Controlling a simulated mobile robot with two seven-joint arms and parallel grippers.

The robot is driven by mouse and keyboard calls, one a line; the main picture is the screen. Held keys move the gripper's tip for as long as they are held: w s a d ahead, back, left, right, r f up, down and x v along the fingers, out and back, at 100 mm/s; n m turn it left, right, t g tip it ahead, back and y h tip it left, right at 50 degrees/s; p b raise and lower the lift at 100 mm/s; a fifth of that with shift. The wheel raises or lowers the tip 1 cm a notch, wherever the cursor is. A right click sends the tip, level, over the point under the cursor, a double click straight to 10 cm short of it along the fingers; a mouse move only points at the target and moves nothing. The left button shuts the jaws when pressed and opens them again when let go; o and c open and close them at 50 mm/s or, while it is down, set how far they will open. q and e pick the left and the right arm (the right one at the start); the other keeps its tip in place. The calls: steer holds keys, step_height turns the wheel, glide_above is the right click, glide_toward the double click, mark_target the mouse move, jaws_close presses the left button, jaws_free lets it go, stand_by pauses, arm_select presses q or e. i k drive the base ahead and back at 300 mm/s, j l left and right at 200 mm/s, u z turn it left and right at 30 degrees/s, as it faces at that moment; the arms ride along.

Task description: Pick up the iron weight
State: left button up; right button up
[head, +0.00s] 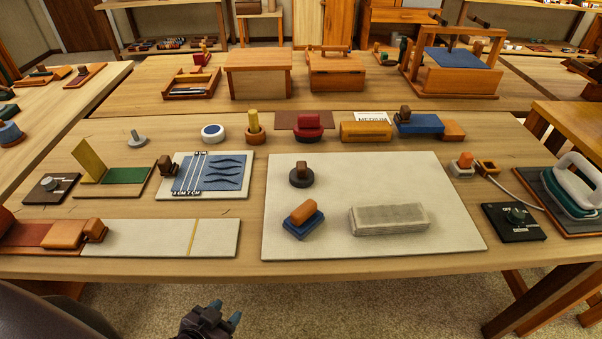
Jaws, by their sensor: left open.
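A dark round weight with a brown wooden knob (301,178) stands on the pale board (450,235) in the middle of the table; it looks most like the iron weight, though its material is hard to tell. A blue block with an orange wooden top (303,222) sits just in front of it, and a grey fabric-like bar (388,220) lies to its right. My left gripper (225,312) is open and empty, low in front of the table's front edge, well short of the weight. My right gripper is not in view.
A teal iron with a white handle (570,188) stands on a pad at the far right, beside a black dial box (514,221). A long board with a wooden block (160,238) lies at front left. Several small tools line the back.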

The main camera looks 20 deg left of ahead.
mark_target(301, 177)
steer(key=k+j+u, duration=0.15)
steer(key=u, duration=0.25)
steer(key=k+j+u, duration=0.1)
steer(key=u, duration=0.35)
steer(key=j+u, duration=0.4)
steer(key=k+l, duration=0.05)
